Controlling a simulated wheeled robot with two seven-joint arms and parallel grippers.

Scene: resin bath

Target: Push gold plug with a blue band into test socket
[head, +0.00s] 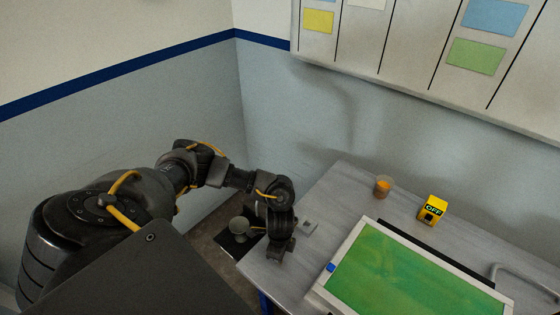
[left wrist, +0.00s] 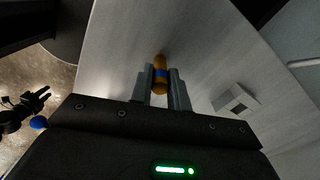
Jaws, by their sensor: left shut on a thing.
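My left gripper (head: 281,252) is over the left part of the grey table. In the left wrist view its two fingers (left wrist: 160,88) are shut on the gold plug with a blue band (left wrist: 161,62). The gold end sticks out past the fingertips, and the blue band shows between them. In the head view the plug cannot be made out. The test socket (head: 308,227) is a small pale block on the table, just right of the gripper. It also shows in the left wrist view (left wrist: 235,101), with a dark square opening, apart from the plug. My right gripper is not in view.
A green-filled bath with a white rim (head: 345,249) covers the table's front right. A small cup with orange contents (head: 383,187) and a yellow box marked OFF (head: 432,209) stand behind it. The table (head: 338,190) is clear around the socket.

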